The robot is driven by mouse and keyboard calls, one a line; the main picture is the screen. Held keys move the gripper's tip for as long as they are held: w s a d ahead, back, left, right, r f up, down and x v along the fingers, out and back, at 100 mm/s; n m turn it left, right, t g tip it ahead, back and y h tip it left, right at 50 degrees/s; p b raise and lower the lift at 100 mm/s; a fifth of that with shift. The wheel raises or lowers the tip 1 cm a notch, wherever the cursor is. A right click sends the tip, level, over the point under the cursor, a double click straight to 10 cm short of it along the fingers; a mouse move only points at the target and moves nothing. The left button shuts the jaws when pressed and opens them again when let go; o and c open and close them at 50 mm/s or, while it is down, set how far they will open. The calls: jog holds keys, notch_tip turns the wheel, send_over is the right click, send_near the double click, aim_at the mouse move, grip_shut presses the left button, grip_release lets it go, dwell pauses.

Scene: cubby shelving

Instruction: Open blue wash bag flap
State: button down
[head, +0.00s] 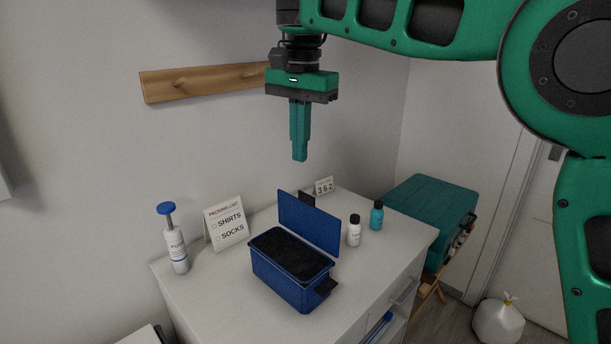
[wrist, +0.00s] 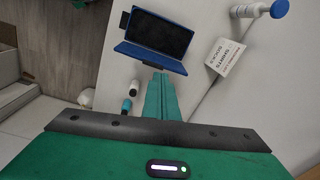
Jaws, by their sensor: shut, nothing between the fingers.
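The blue wash bag (head: 290,279) is a box with a black interior, standing on the white cabinet top. Its blue flap (head: 309,223) stands raised along the back edge, so the bag is open on top. A dark tab sticks out at its right end. In the wrist view the bag (wrist: 128,47) lies beyond my fingers, and its flap (wrist: 150,59) shows as a blue strip on the near side. My gripper (head: 300,158) points down above and behind the bag, apart from it, with its green fingers together and empty; it also shows in the wrist view (wrist: 158,76).
A pump bottle (head: 176,243) and a packing list card (head: 226,222) stand left of the bag. A white bottle (head: 354,231), a teal bottle (head: 376,215) and a number sign (head: 324,186) stand behind and right. A teal case (head: 432,203) is beyond. A wooden rail (head: 200,83) is on the wall.

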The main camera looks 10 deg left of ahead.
jog(key=s+a+f+n+t, duration=0.2)
jog(key=s+a+n+t, duration=0.1)
jog(key=s+n, duration=0.4)
jog(key=n+t, duration=0.4)
jog(key=n, duration=0.3)
send_near(303, 204)
notch_tip(303, 204, down, 4)
jog(key=a, duration=0.3)
jog(key=shift+w+d, duration=1.35)
jog(key=shift+w, duration=0.2)
